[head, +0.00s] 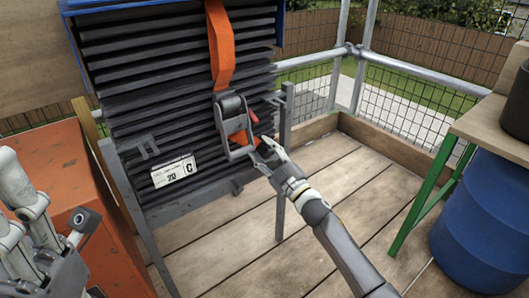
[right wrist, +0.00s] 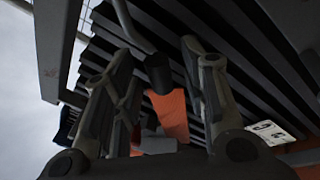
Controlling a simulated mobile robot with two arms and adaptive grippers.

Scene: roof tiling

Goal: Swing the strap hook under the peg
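An orange strap (head: 219,45) runs down the front of a stack of dark ribbed tiles (head: 150,85) to a grey metal buckle with a looped frame (head: 233,122). My right gripper (head: 262,150) is at the lower right of this frame. In the right wrist view its two fingers (right wrist: 155,60) are spread, with a dark bar and the orange strap (right wrist: 170,115) showing between them. I cannot tell whether they touch the bar. A small grey bracket (head: 143,147) sits on the stack's left front; I cannot pick out the peg or hook surely.
A white label (head: 174,171) is on the stack, which rests on a grey metal stand (head: 281,205). An orange cabinet (head: 55,165) stands left. A blue barrel (head: 485,220) and green-legged table (head: 425,195) are right. The plank floor between is clear.

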